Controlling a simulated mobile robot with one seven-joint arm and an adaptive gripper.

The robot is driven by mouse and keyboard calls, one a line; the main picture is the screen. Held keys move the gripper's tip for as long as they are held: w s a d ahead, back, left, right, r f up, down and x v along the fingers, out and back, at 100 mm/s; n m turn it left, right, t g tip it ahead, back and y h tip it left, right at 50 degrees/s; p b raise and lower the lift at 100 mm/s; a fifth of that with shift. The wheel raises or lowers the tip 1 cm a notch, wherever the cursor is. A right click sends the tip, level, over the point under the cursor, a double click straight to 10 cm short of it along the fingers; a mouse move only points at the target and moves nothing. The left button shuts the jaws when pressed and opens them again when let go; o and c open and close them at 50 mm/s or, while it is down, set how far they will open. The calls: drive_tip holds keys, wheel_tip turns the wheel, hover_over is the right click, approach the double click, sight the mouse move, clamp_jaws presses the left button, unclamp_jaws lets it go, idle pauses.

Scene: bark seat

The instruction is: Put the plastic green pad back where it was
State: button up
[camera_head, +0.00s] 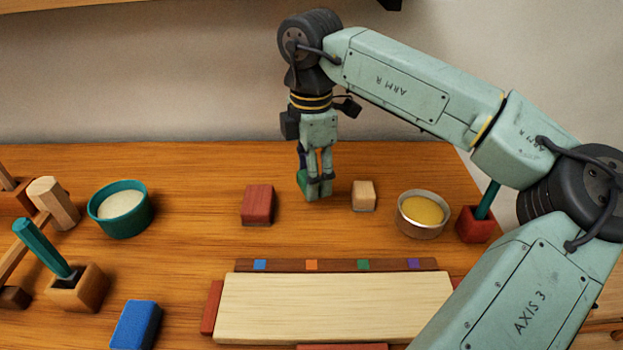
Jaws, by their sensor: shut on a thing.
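The green pad (303,183) is a small block at the back middle of the wooden table. My gripper (313,188) points straight down and is shut on the green pad, with the fingers hiding part of it. The pad is at or very near the table top; I cannot tell whether it touches. It sits between a dark red block (257,205) on the left and a pale tan block (363,196) on the right, apart from both.
A pale board (335,307) with a strip of coloured squares (337,265) lies in front. A teal bowl (121,210) and wooden holders stand left, with a blue block (135,325) nearer. A metal bowl (422,214) and red holder (475,224) stand right.

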drive_tip(key=shift+w+f+p, duration=0.1)
drive_tip(key=shift+f+p, duration=0.65)
drive_tip(key=shift+f, duration=1)
drive_tip(key=shift+f, duration=0.15)
drive_tip(key=shift+f+b, duration=0.1)
drive_tip(key=shift+b, duration=0.3)
drive_tip(key=o, duration=1)
drive_tip(key=shift+o, duration=0.2)
drive_tip(key=shift+r, duration=0.2)
drive_tip(key=shift+r+p, duration=0.25)
drive_tip(key=shift+p, duration=0.15)
wheel_tip(320, 180, up, 12)
drive_tip(key=shift+f+b, duration=0.2)
drive_tip(key=shift+b, duration=0.85)
